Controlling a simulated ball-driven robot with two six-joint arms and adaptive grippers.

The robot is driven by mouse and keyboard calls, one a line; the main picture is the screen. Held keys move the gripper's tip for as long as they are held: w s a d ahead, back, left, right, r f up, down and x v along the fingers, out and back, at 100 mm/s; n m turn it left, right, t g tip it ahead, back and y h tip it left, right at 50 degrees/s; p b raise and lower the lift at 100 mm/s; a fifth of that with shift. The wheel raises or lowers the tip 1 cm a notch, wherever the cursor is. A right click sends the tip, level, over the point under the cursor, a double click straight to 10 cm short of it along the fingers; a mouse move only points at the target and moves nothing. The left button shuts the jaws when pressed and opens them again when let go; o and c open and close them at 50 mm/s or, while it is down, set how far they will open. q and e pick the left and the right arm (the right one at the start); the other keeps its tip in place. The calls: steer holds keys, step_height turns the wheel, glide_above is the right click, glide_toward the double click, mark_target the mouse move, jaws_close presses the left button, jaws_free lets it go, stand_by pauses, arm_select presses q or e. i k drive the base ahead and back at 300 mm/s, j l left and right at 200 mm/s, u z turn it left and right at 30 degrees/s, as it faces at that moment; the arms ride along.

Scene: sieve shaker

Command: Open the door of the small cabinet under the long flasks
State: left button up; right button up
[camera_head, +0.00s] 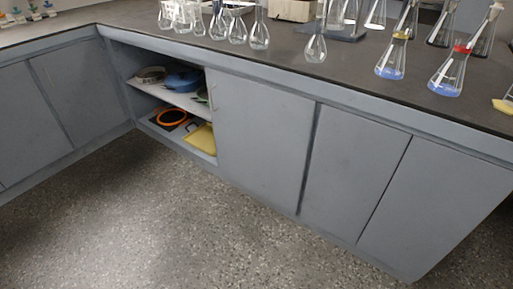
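Grey cabinet doors run under the dark countertop. Long-necked clear flasks (260,36) stand on the counter above the wide door, one (316,48) near the front edge. Which door the task means cannot be told for sure. Neither of my grippers is in view.
The open compartment holds a blue item (183,80), an orange ring (171,116) and a yellow item (200,138). Conical flasks with blue liquid (391,62) stand at the right of the countertop (150,25). Grey doors line the left side. The speckled floor (150,220) is clear.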

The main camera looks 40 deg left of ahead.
mark_target(263, 133)
steer(key=u, duration=0.9)
